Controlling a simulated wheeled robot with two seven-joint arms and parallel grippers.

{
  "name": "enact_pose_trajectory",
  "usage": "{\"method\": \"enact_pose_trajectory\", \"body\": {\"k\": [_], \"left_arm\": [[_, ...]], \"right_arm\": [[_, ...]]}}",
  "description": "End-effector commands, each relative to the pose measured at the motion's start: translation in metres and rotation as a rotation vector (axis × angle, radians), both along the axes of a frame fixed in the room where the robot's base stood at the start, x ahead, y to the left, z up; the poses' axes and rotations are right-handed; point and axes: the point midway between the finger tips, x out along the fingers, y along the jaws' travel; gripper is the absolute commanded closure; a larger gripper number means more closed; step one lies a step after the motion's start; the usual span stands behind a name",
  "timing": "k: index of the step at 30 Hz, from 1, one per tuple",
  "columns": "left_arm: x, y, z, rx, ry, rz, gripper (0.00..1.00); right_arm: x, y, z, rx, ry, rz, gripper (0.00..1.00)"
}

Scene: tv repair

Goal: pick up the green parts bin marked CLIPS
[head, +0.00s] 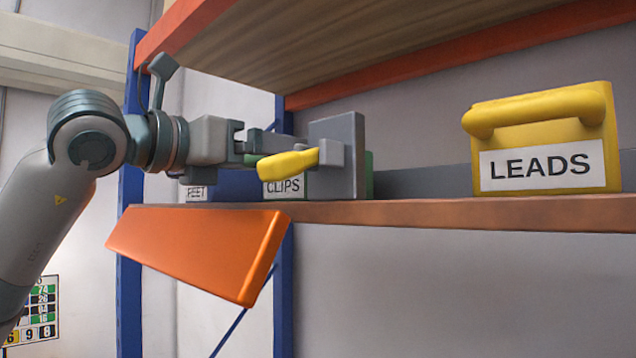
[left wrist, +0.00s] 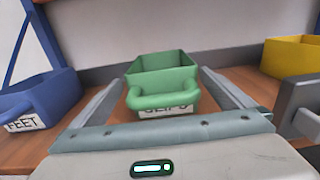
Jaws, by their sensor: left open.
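The green CLIPS bin (head: 286,186) stands on the shelf, mostly hidden in the head view behind my left gripper and a grey block. In the left wrist view the bin (left wrist: 163,78) is upright and centred, its rounded front handle facing me and its label partly covered. My left gripper (head: 285,147) reaches in from the left at bin height. In the left wrist view its open fingers (left wrist: 160,88) point at the bin, one towards each side. The jaw is empty; I cannot tell whether a finger touches the bin. My right gripper is not in view.
A grey block (head: 348,128) with a yellow handle (head: 288,165) stands at the shelf edge, close to the gripper. The blue FEET bin (left wrist: 48,98) is left of the green bin; the yellow LEADS bin (head: 545,140) is right. An orange panel (head: 200,250) slopes below. An upper shelf hangs overhead.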

Motion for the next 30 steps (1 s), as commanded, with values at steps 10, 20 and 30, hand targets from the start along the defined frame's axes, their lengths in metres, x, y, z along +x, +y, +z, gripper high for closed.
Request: {"method": "enact_pose_trajectory", "body": {"k": [10,20,30], "left_arm": [[0.003,-0.005,0.002,0.001,0.001,-0.001,0.00],[0.024,-0.029,0.003,0.001,0.003,-0.001,0.00],[0.034,-0.039,-0.001,0.001,0.001,0.000,0.00]], "right_arm": [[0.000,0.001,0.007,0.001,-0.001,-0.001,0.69],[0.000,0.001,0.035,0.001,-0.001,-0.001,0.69],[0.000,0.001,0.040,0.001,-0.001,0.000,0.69]]}}
